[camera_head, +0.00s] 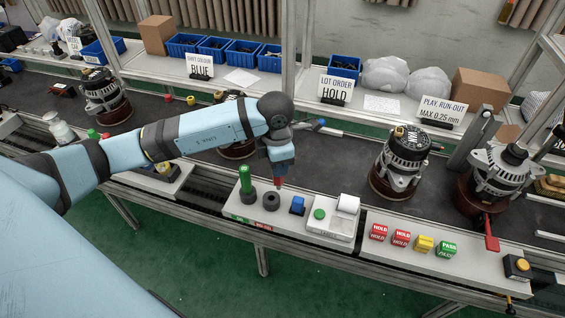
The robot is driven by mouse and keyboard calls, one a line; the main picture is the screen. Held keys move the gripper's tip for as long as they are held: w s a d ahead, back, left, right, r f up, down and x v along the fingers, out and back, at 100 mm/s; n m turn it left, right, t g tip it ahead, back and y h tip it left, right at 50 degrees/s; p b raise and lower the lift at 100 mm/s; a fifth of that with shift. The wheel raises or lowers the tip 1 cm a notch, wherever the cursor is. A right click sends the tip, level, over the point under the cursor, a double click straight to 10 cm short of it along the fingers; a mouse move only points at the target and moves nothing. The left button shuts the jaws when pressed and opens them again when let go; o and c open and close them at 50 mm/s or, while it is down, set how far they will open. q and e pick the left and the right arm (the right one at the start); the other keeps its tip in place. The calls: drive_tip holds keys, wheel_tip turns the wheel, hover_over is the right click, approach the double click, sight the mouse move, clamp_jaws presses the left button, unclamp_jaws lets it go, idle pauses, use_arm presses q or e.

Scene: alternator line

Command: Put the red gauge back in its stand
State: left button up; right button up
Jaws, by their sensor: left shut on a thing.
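My left gripper (280,176) points down over the white front panel and is shut on the red gauge (279,183). Only a short red part of the gauge shows below the fingers; the rest is hidden by the gripper. A dark round holder (271,202), the stand's empty one, sits just below and slightly left of the gauge in the picture. The gauge appears above it and not in it. A green gauge (245,178) stands upright in the neighbouring dark holder on the left. My right gripper is not in view.
Red, yellow and green cubes (424,244) line the right panel. Alternators (400,160) stand on the dark belt behind.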

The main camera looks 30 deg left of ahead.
use_arm(q)
drive_tip(key=n, duration=0.2)
drive_tip(key=a+f+n, duration=0.1)
drive_tip(key=n, duration=0.1)
drive_tip(key=shift+a+f+n, duration=0.1)
drive_tip(key=shift+n, duration=0.3)
drive_tip(key=n, duration=0.2)
drive_tip(key=a+n, duration=0.1)
drive_tip(key=n, duration=0.1)
drive_tip(key=f+n, duration=0.1)
drive_tip(key=n, duration=0.1)
drive_tip(key=shift+w+a, duration=0.1)
drive_tip(key=shift+a, duration=0.1)
wheel_tip(320, 180, down, 4)
drive_tip(key=b, duration=0.3)
drive_tip(key=shift+b, duration=0.35)
idle(0.4)
drive_tip(key=shift+f+b, duration=1.05)
drive_tip(key=shift+f, duration=0.45)
idle(1.7)
